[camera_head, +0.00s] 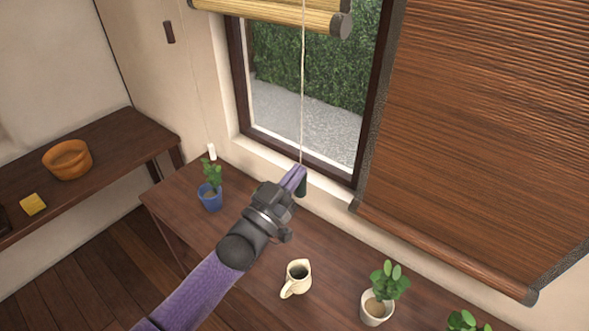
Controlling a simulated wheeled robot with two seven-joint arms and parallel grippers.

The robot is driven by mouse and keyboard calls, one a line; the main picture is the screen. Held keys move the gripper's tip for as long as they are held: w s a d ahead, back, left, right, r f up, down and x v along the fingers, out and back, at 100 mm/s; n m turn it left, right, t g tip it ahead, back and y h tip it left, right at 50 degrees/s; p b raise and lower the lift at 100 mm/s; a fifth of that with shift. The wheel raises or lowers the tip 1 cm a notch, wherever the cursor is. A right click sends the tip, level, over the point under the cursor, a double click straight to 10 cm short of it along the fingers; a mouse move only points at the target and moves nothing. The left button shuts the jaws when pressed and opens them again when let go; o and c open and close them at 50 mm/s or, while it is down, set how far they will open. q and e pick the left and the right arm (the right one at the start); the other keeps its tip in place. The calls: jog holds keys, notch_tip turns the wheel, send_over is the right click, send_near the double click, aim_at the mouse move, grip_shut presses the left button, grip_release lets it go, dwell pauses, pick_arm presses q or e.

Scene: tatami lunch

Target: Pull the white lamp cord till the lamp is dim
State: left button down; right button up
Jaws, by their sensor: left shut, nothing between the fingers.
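A thin pale cord with a white pull (211,151) at its end hangs by the wall at left, just above a plant in a blue pot. The lamp itself is not in view. My left gripper (295,179) is shut and empty, in front of the window's lower edge, well to the right of the white pull. A second cord (303,90) with a dark green pull (301,188) hangs right at its fingertips; whether they touch it I cannot tell. My right gripper is not in view.
A blue potted plant (211,198), a cream jug (297,278) and a white potted plant (376,306) stand on the dark table (235,300). A brown pull (169,32) hangs at upper left. A lowered blind (480,130) covers the right side. An orange bowl (67,161) sits at left.

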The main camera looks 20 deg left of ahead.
pick_arm(q)
notch_tip(320, 180, up, 4)
jog(key=r+p, duration=0.1)
jog(key=p, duration=0.3)
jog(key=f+b+v, duration=0.1)
jog(key=v, duration=0.9)
jog(key=shift+b, duration=0.35)
jog(key=shift+r, duration=0.1)
dwell(0.8)
